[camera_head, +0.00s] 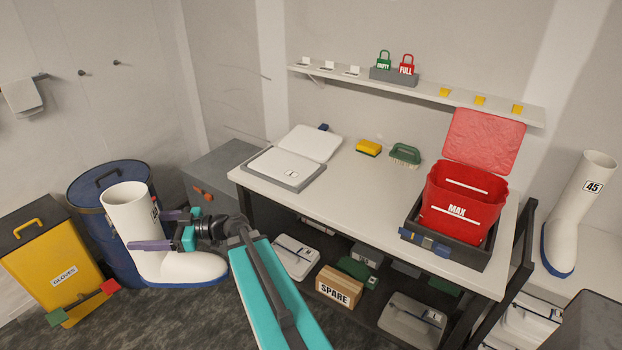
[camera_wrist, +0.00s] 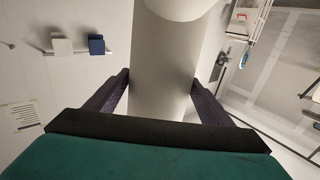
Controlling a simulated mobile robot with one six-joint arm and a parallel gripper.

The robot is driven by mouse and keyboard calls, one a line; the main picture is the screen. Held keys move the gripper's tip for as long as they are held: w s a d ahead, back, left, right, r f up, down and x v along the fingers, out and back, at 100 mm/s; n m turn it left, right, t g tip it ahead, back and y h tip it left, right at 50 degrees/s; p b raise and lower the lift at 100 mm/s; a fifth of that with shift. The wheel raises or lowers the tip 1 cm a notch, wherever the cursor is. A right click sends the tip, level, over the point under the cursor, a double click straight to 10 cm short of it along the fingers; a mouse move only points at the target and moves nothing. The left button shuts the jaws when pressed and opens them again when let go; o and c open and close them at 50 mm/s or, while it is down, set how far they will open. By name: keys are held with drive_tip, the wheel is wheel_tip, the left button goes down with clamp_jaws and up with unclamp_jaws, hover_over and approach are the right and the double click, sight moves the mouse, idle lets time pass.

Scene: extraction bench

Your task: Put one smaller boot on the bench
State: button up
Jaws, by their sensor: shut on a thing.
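A white boot with a blue sole (camera_head: 128,207) is held upright at the left in the head view, in front of the blue drum. My gripper (camera_head: 152,230) is shut on its shaft, and the shaft fills the space between the fingers in the wrist view (camera_wrist: 165,75). Its label is mostly hidden, so I cannot read its size. Another white boot (camera_head: 578,215), labelled 45, stands at the far right on a low pale surface (camera_head: 594,268). The workbench (camera_head: 350,207) is in the middle, with free tabletop between its containers.
A red bin marked MAX (camera_head: 465,200) sits in a dark tray at the bench's right. A grey case (camera_head: 285,168) lies open at its left. A yellow gloves bin (camera_head: 55,258) and the blue drum (camera_head: 110,250) stand near the held boot. Boxes fill the under-bench shelf.

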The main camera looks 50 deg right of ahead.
drive_tip(key=s+d+r+m+t+h+p, duration=0.1)
drive_tip(key=s+d+r+m+h, duration=0.25)
drive_tip(key=d, duration=1.05)
drive_tip(key=d+r+m+t+h+p, duration=0.15)
drive_tip(key=d+m+h, duration=0.4)
drive_tip(key=d, duration=0.85)
drive_tip(key=s+d+r+m+t+h+p, duration=0.15)
drive_tip(key=d+r+h, duration=0.4)
drive_tip(key=d, duration=0.75)
drive_tip(key=s+d+r+m+g+h+p, duration=0.1)
drive_tip(key=s+d+r+m+g+h, duration=0.2)
drive_tip(key=s+d, duration=1.2)
drive_tip(key=s+d+r+m+g+h+p, duration=0.1)
drive_tip(key=s+d+r+m+g+h, duration=0.1)
drive_tip(key=s+d+m+g+h, duration=0.4)
drive_tip(key=s+d+m+h, duration=0.2)
drive_tip(key=s+d+h, duration=0.3)
drive_tip(key=s+d, duration=0.5)
drive_tip(key=shift+s+d+r+g+p, duration=0.15)
drive_tip(key=shift+s+r+g+p, duration=0.2)
drive_tip(key=shift+s+r+g, duration=0.05)
wheel_tip(320, 180, down, 6)
drive_tip(key=b, duration=0.5)
drive_tip(key=shift+f, duration=0.15)
